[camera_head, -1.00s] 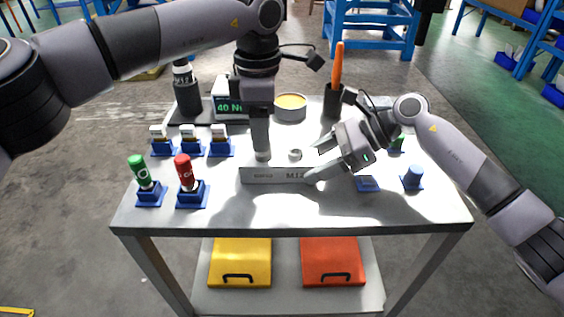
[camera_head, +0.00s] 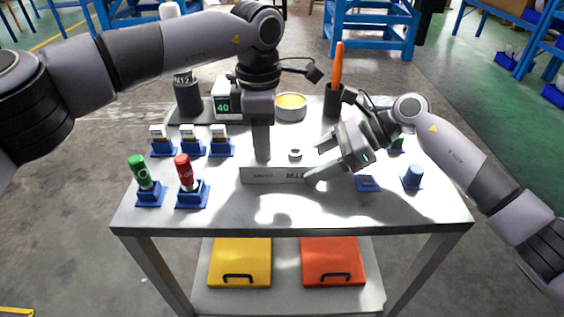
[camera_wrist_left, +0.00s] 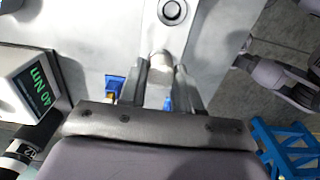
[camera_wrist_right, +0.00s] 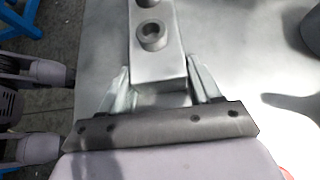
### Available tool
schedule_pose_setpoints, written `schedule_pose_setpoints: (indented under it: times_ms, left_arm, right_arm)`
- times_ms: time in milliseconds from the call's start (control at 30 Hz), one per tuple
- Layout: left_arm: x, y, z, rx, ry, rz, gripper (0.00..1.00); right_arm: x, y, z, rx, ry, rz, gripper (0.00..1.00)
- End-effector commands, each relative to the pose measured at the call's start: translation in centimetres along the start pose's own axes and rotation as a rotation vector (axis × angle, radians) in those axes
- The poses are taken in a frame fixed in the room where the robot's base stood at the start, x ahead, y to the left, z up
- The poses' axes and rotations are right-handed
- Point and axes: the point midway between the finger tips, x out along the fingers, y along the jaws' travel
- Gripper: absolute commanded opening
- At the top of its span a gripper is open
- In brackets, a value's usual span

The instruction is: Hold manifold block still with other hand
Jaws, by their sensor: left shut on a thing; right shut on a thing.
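The grey manifold block (camera_head: 276,175) lies on the table, its front face marked M12. A round raised port (camera_head: 295,154) shows on its top; it also shows in the right wrist view (camera_wrist_right: 152,36) and the left wrist view (camera_wrist_left: 172,11). My right gripper (camera_head: 314,163) is shut on the block's right end, one finger on each side; the right wrist view shows this grip (camera_wrist_right: 160,92). My left gripper (camera_head: 262,152) points down over the block's left part. It is shut on a pale cylindrical piece (camera_wrist_left: 160,64). Whether that piece touches the block is hidden.
Green (camera_head: 140,171) and red (camera_head: 184,169) bottles stand in blue holders at the left front. Several small holders stand behind them. A display box (camera_head: 223,98), a round tin (camera_head: 291,106) and a dark cup (camera_head: 334,100) are at the back. The front tabletop is clear.

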Motion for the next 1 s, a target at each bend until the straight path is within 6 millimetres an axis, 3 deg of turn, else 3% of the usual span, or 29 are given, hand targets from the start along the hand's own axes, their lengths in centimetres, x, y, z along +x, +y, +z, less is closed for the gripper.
schedule_pose_setpoints:
  times_ms: [333, 700, 1000]
  left_arm:
    - [-0.26, 0.02, 0.00, -0.020, 0.000, 0.001, 0.00]
    - [-0.35, 0.03, 0.00, -0.384, -0.001, 0.002, 0.00]
    - [-0.40, 0.04, 0.01, -0.454, -0.002, 0.002, 0.00]
  right_arm:
    - [0.01, 0.00, -0.04, 0.000, 0.001, 0.000, 0.22]
    - [0.01, -0.01, -0.05, 0.001, 0.001, 0.000, 0.22]
    - [0.02, -0.01, -0.07, 0.001, 0.002, 0.000, 0.22]
